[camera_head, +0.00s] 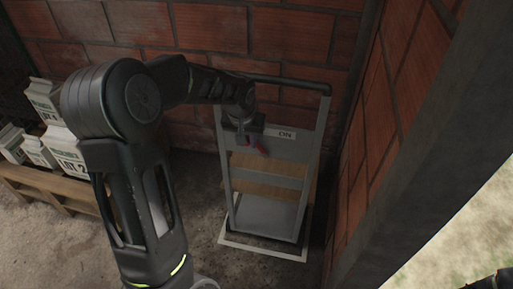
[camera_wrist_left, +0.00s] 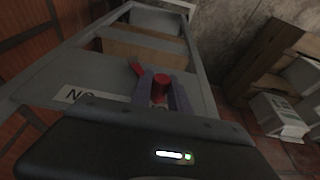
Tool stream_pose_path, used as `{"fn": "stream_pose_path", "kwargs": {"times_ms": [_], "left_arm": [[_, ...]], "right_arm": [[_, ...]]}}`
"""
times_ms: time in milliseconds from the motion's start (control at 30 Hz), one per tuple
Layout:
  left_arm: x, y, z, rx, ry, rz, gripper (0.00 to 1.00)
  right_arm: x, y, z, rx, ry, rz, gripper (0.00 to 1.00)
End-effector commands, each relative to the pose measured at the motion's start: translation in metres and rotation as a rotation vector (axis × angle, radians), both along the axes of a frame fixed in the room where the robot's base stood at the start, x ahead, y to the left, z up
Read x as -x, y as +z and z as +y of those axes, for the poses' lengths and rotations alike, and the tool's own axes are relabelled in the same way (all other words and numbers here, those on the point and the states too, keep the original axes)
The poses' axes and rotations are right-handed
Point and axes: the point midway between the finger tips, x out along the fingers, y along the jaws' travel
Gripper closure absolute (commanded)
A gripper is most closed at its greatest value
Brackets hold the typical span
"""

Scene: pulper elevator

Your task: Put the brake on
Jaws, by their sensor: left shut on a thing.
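The brake is a red lever (camera_head: 257,148) on the upper grey panel of a metal-framed cart or lift (camera_head: 277,212) in the brick corner. A white label reading "ON" (camera_head: 286,134) is on the panel to the right of the lever. My left gripper (camera_head: 243,132) reaches the panel from the left and is shut on the lever. In the left wrist view the lever's round red knob (camera_wrist_left: 161,87) sits between the two grey fingers (camera_wrist_left: 162,98). Another red part (camera_wrist_left: 135,69) shows just beside them. The lever's mount is partly hidden by the gripper.
Brick walls stand behind and to the right of the frame. White labelled bags (camera_head: 68,152) stand on a wooden pallet (camera_head: 50,184) at the left. A dark post or door edge (camera_head: 425,165) runs along the right. Bare floor lies in front.

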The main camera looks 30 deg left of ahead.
Motion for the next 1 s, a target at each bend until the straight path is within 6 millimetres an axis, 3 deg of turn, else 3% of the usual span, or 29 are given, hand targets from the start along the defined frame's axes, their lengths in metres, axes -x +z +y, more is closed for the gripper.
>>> {"fn": "stream_pose_path", "kwargs": {"times_ms": [500,1000], "left_arm": [[-0.008,0.012,-0.023,0.002,-0.002,-0.001,0.84],[-0.011,0.013,-0.029,0.001,-0.003,-0.001,0.84]], "right_arm": [[0.0,0.004,0.0,0.0,0.0,0.0,0.53],[0.0,0.003,0.0,0.0,0.0,0.0,0.53]]}}
